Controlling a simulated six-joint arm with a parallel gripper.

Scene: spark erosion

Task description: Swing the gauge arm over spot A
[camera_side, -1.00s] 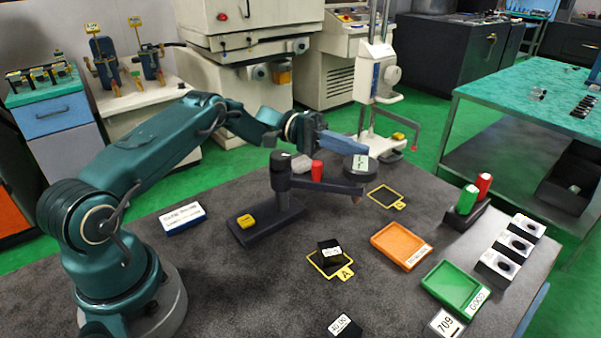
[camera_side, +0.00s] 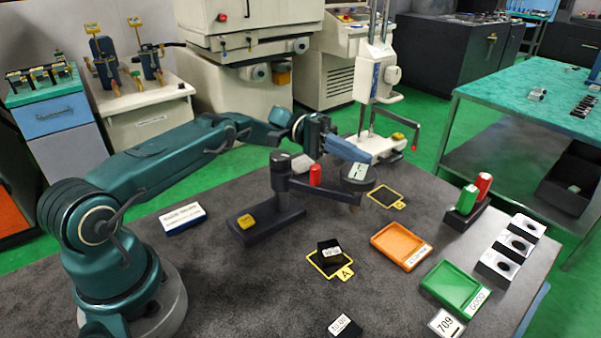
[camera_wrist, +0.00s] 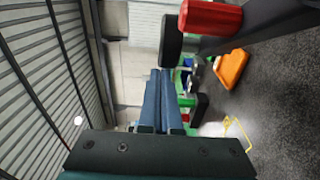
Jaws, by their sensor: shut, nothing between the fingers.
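The gauge arm (camera_side: 325,190) is a dark bar reaching right from a post on a black base (camera_side: 265,222). It carries a red knob (camera_side: 315,175) and a round dial (camera_side: 358,180) at its free end. Spot A (camera_side: 345,273) is a yellow outline with a dark labelled block (camera_side: 329,252) on it, in front of the arm's end. The dial is between spots A and B (camera_side: 398,205), nearer B. My gripper (camera_side: 369,159) is shut and empty, its blue fingers at the far side of the dial; contact is unclear. The wrist view shows its fingertips (camera_wrist: 160,72) together, just below the dial (camera_wrist: 171,40).
An orange tray (camera_side: 375,240) and a green tray (camera_side: 433,293) lie to the right of spot A. A holder with green and red cylinders (camera_side: 467,199) stands behind them. Several metal blocks (camera_side: 497,267) line the right edge. A white stand (camera_side: 372,75) rises behind my gripper.

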